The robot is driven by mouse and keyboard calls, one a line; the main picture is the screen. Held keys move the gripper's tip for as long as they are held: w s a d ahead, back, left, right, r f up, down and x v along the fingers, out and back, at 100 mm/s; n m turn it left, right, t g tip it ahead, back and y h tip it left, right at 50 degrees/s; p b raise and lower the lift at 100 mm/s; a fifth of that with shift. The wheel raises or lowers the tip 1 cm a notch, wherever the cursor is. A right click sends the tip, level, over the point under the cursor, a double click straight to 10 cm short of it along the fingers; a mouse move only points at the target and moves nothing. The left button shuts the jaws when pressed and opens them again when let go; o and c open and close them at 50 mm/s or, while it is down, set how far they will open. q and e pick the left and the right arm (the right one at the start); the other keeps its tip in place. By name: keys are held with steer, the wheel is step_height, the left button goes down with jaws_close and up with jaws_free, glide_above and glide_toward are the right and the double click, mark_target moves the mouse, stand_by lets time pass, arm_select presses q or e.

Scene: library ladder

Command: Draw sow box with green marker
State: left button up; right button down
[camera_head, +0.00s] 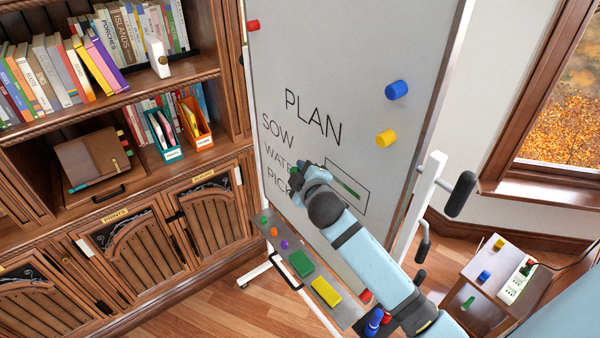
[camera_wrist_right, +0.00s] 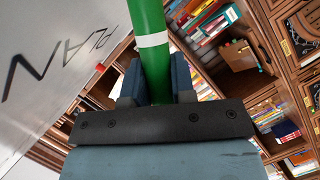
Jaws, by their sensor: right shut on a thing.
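The whiteboard (camera_head: 300,60) carries the word PLAN, with SOW (camera_head: 278,131), WATER and PICK listed below it. A thin outlined box (camera_head: 360,206) on the board, right of the list, has a dark green diagonal stroke inside. My right gripper (camera_head: 299,180) is at the list, left of that box, and its arm hides part of the writing. In the right wrist view, my right gripper (camera_wrist_right: 155,85) is shut on a green marker (camera_wrist_right: 152,60) with a white band. The marker's tip is out of that view, so contact with the board cannot be told. My left gripper is not in view.
The board's tray holds a green block (camera_head: 301,263), a yellow block (camera_head: 326,291) and small coloured pieces. A bookshelf (camera_head: 120,100) stands left. A small table (camera_head: 480,270) with a power strip (camera_head: 515,283) stands right. Black knobs (camera_head: 461,194) stick out from the board's frame.

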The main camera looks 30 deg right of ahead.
steer(key=shift+d, duration=0.6)
steer(key=shift+s+d, duration=0.5)
steer(key=shift+s, duration=2.85)
steer(key=shift+w+a, duration=0.2)
steer(key=shift+w, duration=0.95)
steer(key=shift+w+a, duration=0.2)
steer(key=shift+w, duration=1)
steer(key=shift+w+a, duration=0.2)
steer(key=shift+w, duration=0.95)
steer(key=shift+s, duration=0.15)
steer(key=a, duration=0.6)
steer(key=shift+s, duration=0.35)
